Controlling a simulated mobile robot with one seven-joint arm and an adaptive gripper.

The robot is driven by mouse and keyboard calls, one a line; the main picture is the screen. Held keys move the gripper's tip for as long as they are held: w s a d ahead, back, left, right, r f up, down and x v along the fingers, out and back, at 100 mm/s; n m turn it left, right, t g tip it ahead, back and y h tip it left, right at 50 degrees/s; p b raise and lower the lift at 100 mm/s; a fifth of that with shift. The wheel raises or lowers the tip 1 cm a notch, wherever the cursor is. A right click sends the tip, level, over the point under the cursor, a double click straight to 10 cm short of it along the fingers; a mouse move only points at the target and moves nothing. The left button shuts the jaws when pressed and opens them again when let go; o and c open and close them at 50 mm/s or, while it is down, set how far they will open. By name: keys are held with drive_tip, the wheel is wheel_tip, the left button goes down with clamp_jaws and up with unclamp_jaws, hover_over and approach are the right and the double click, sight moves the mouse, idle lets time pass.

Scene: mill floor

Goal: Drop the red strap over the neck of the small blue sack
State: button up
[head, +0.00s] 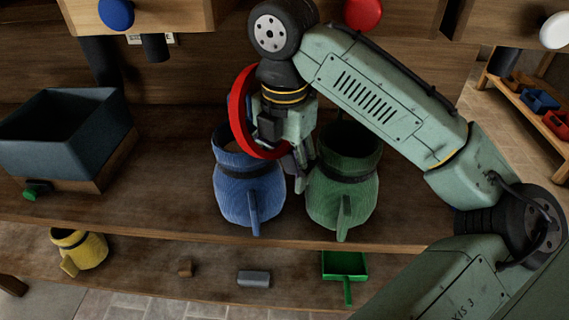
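The red strap (239,121) is a stiff-looking ring, steeply tilted in the air above the right part of the blue sack's mouth. My gripper (299,175) points down between the blue and green sacks and appears shut on the strap's lower right side; the grip itself is partly hidden. The strap's right side is hidden by my gripper. The small blue sack (246,188) stands upright on the wooden bench, open at the top, with a strip-like flap at its front. The strap is not around its neck; whether its lower edge touches the rim I cannot tell.
A similar green sack (343,190) stands close on the right. A dark blue-grey bin (65,150) is at the left of the bench (160,200). The lower shelf holds a yellow sack (82,249), a grey block (254,279) and a green scoop (344,265). Coloured knobs hang above.

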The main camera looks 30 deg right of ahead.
drive_tip(key=o, duration=0.8)
wheel_tip(320, 180, up, 12)
drive_tip(key=shift+r, duration=0.1)
idle(0.9)
